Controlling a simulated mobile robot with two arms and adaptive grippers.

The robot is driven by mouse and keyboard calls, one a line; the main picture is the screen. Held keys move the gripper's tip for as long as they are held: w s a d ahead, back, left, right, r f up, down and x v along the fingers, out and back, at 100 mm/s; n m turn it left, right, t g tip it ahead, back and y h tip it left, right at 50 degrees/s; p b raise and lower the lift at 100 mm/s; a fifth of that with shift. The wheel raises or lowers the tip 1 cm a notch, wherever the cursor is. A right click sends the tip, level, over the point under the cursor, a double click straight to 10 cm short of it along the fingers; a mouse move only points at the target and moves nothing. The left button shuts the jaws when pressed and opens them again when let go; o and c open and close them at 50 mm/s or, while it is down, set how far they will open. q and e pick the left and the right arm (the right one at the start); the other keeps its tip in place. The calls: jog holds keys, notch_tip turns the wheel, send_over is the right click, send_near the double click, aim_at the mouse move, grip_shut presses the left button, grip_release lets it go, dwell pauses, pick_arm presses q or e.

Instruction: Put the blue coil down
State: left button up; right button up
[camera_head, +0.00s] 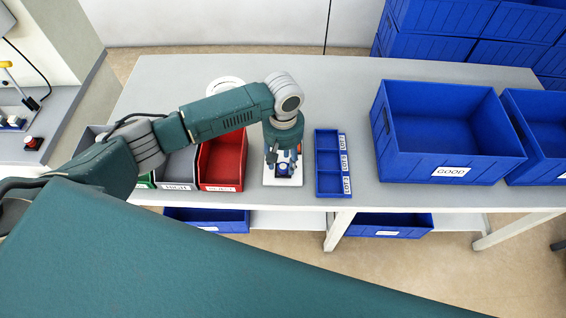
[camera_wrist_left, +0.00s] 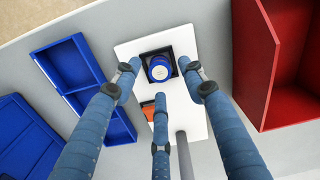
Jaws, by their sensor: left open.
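The blue coil (camera_head: 283,169) is a small blue cylinder with a pale top, standing at the white plate (camera_head: 270,180). In the left wrist view the coil (camera_wrist_left: 159,68) sits in a dark square recess of the white plate (camera_wrist_left: 205,42). My left gripper (camera_head: 284,158) is above the plate, pointing down. In the left wrist view its three fingers (camera_wrist_left: 162,84) are spread open, with the coil seen between and beyond the tips; I cannot tell whether any finger touches it. My right gripper is not in view.
A red bin (camera_head: 241,152) and a grey bin (camera_head: 177,170) stand left of the plate. A blue three-compartment tray (camera_head: 318,164) is close on its right, then a large blue GOOD bin (camera_head: 418,168). An orange part (camera_wrist_left: 148,108) shows on the plate. The table behind the tray is clear.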

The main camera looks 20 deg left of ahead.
aim_at(283, 167)
pick_arm(q)
notch_tip(283, 167, up, 10)
jog(key=b, duration=0.1)
jog(key=shift+r, duration=0.15)
dwell(0.5)
